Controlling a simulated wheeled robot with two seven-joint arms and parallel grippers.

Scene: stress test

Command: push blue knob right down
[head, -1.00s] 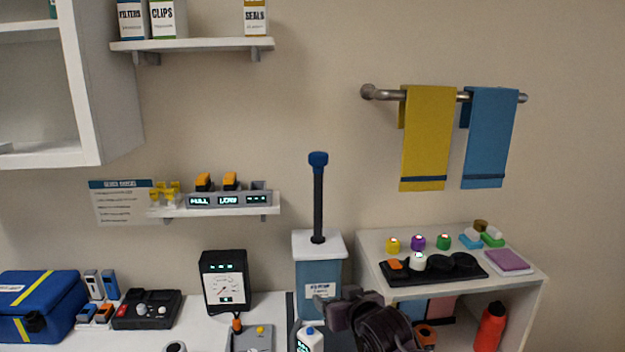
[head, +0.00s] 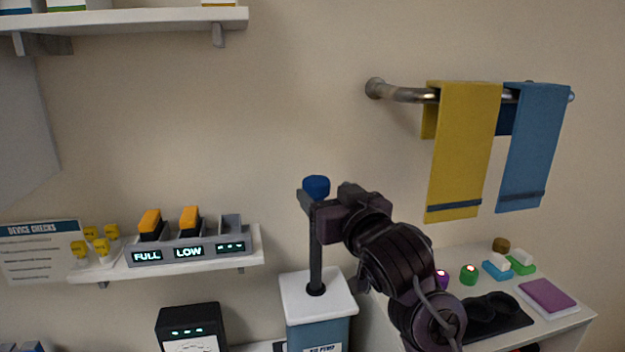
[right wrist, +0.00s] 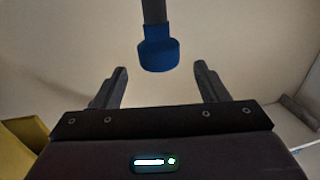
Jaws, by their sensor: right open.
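The blue knob (head: 316,186) tops a dark upright rod (head: 316,262) that rises from the white lid of the pump box (head: 318,300). The rod stands tall above the lid. My right gripper (head: 308,198) is at knob height, right beside it in the head view. In the right wrist view the blue knob (right wrist: 158,54) lies ahead, between and just beyond the two open fingertips (right wrist: 160,72). Nothing is visibly held, and I cannot tell whether a finger touches the knob. My left gripper is not in view.
A wall shelf (head: 190,262) with orange-topped devices stands left of the rod. A black gauge (head: 190,326) is below it. A side table (head: 570,318) with small coloured items is at right. Yellow (head: 462,150) and blue towels (head: 534,150) hang on a rail above.

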